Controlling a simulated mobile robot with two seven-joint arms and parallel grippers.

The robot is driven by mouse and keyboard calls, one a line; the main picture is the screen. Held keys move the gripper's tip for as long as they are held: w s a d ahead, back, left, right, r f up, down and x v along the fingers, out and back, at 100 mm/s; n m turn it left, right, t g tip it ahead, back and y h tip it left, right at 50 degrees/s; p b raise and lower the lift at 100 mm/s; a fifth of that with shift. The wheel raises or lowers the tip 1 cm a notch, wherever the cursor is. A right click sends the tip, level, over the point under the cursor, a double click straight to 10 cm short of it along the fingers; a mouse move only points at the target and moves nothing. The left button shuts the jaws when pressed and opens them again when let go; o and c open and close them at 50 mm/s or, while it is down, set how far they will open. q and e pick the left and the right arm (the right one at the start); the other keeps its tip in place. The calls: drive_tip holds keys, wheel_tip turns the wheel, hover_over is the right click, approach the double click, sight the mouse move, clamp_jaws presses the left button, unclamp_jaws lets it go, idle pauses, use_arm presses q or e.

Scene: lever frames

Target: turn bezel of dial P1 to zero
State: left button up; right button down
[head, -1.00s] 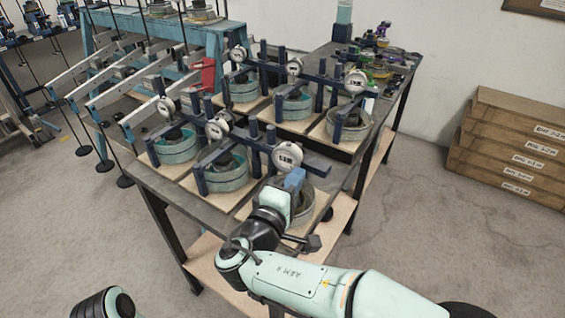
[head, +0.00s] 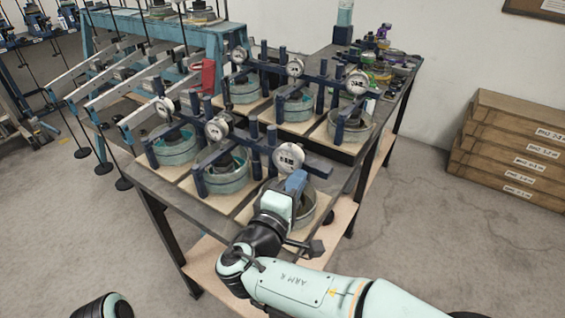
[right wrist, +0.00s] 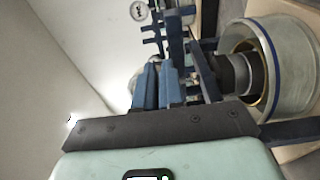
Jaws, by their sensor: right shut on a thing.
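The nearest dial (head: 289,157), a white round face with a grey bezel, sits on the front end of a dark blue frame over a pale green ring pot (head: 306,209). I cannot read which dial is marked P1, and the needle is too small to read. My right gripper (head: 296,181) is at the lower edge of this dial, its blue fingers shut on it. In the right wrist view the fingers (right wrist: 159,84) stand close together; they hide most of the dial, and a pale rounded edge shows behind them. My left gripper is out of view.
Several more dials, such as one to the left (head: 217,129) and one behind (head: 358,83), stand on like frames close by. The dark bench (head: 170,199) is crowded. Brown boxes (head: 515,150) stand at the right wall. The floor between is clear.

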drive_tip(key=shift+s+d+f, duration=0.3)
drive_tip(key=shift+d, duration=0.15)
drive_tip(key=shift+b+v, duration=0.6)
drive_tip(key=shift+v, duration=1.85)
drive_tip(key=shift+a+r, duration=0.1)
